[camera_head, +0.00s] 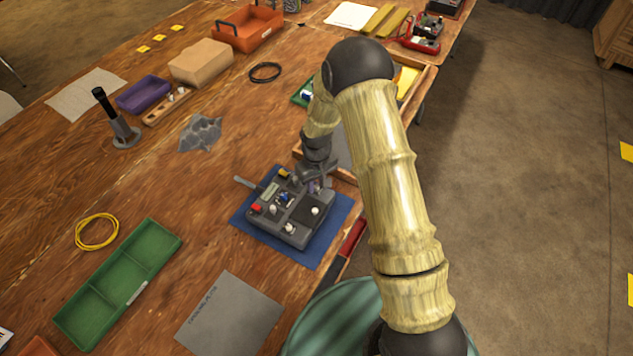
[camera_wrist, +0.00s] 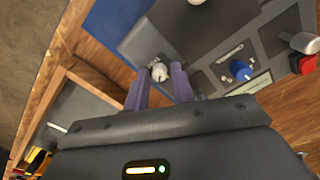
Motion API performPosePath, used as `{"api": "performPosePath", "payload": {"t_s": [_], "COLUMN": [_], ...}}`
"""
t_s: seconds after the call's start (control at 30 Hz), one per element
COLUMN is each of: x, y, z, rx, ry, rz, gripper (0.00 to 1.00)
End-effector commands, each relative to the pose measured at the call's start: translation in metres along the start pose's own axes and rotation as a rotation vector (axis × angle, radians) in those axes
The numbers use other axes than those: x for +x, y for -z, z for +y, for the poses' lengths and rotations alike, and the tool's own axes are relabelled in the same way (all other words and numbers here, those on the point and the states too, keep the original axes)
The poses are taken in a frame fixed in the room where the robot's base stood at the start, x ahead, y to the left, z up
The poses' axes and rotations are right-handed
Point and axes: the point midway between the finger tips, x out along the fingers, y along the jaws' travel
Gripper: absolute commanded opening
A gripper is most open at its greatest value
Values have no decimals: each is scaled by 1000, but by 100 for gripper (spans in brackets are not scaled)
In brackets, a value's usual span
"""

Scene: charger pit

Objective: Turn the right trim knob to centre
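The grey control box (camera_head: 268,226) lies on a blue mat (camera_head: 328,232) on the wooden table. My gripper (camera_head: 316,186) is over the box's right far edge. In the wrist view my gripper (camera_wrist: 160,84) points at the box, its two fingers apart. A pale knob (camera_wrist: 158,72) shows at the gap between the fingertips; I cannot tell whether they touch it or which way it points. A second pale knob (camera_wrist: 195,2) is cut by the top edge. In the head view a white knob (camera_head: 315,211) sits on the box's right part, and my gripper hides the area beyond it.
The box also bears a blue knob (camera_wrist: 240,71) and a red button (camera_wrist: 306,65). A wooden tray (camera_wrist: 62,82) stands close beside the gripper. A green tray (camera_head: 118,285), a grey sheet (camera_head: 230,315) and a grey cloth (camera_head: 200,132) lie on the table.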

Motion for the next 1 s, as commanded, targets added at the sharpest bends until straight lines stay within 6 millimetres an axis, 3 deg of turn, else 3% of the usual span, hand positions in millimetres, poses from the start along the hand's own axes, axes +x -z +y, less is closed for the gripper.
{"api": "performPosePath", "payload": {"t_s": [0.1, 0.23, 0.67, 1.0], "x": [0, 0, -1, -1], "y": [0, 0, 0, 0], "z": [0, 0, 0, 0], "rx": [0, 0, -47, -245], "ry": [0, 0, 0, 1], "rz": [0, 0, 0, 0], "gripper": [23, 0, 0, 0]}}
